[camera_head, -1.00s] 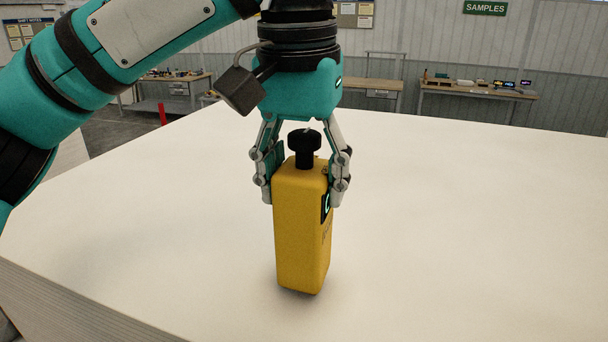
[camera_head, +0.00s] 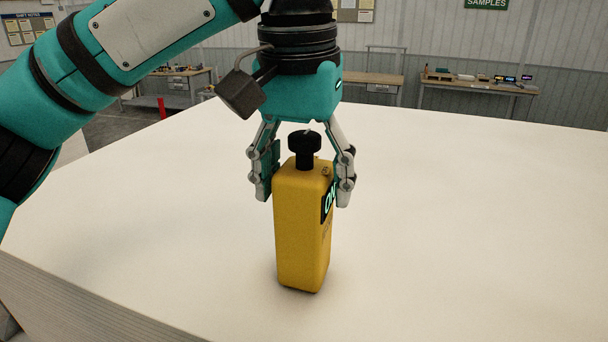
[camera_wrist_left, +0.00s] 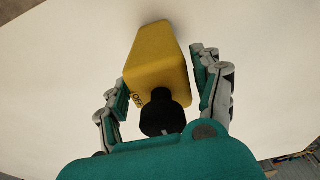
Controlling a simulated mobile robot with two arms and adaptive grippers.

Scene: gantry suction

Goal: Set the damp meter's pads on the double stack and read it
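The damp meter (camera_head: 298,235) is a yellow upright box with a black knob (camera_head: 304,145) on top. It stands, with a shadow at its foot, on the broad white stack (camera_head: 450,220); its pads are hidden underneath. A dark display on its right side shows lit characters, steeply angled and partly behind a finger, so I cannot read them surely. My left gripper (camera_head: 305,190) is around the meter's upper part, its fingers spread with a gap at the right finger. The left wrist view also shows the meter (camera_wrist_left: 162,60) between the open fingers (camera_wrist_left: 165,85). My right gripper is not in view.
The white top is clear around the meter. Layered sheet edges (camera_head: 60,300) show at the lower left. A grey padlock-shaped object (camera_head: 241,92) appears beside my left wrist. Workbenches (camera_head: 480,86) with small items stand along the far wall.

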